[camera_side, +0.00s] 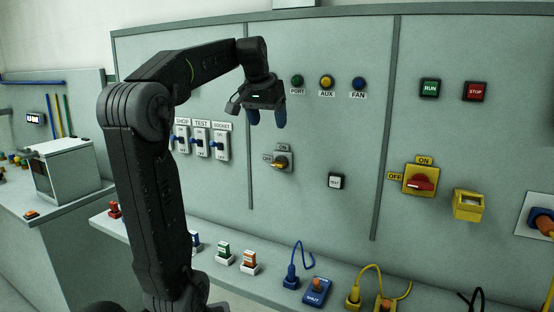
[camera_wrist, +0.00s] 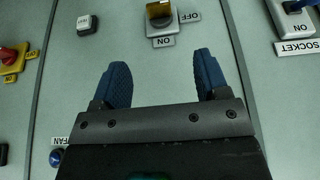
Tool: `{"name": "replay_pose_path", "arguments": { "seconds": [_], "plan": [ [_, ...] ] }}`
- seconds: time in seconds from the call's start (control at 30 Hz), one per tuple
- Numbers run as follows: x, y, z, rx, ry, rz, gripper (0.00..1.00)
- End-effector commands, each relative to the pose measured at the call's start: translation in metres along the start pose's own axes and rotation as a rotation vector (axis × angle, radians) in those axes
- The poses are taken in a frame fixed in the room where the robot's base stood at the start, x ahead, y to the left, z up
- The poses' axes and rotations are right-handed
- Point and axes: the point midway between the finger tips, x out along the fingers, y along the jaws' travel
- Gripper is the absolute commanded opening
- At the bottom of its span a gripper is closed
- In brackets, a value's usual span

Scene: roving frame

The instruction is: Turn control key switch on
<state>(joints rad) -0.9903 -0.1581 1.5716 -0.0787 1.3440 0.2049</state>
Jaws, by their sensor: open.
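The control key switch (camera_side: 280,161) is a small grey plate on the wall panel with a dark round body and a yellow key handle. Its ON label sits above it and its OFF label to its left. In the wrist view the switch (camera_wrist: 162,22) is upside down at the top edge, beyond the fingertips; the key's exact angle is hard to tell. My gripper (camera_side: 267,118) hangs above the switch in the side view, with blue fingers pointing down. In the wrist view my gripper (camera_wrist: 162,65) is open, with nothing between the fingers.
A white TEST button (camera_side: 336,181) is right of the switch. A red rotary switch on a yellow plate (camera_side: 420,181) is farther right. Blue toggle switches (camera_side: 201,141) are to the left. Indicator lights (camera_side: 327,82) are above. A shelf below holds plugs and small blocks.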

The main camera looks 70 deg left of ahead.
Motion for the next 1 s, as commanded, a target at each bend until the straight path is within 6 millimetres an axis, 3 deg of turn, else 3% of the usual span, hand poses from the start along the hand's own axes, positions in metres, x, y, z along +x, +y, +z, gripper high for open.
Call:
{"name": "replay_pose_path", "arguments": {
  "seconds": [0.6,0.8,1.0],
  "plan": [
    [0.112,0.002,0.001,0.002,-0.003,0.002,0.68],
    [0.129,0.002,0.001,0.002,0.000,0.001,0.68],
    [0.132,0.002,0.001,0.003,0.001,0.001,0.68]
  ]
}}
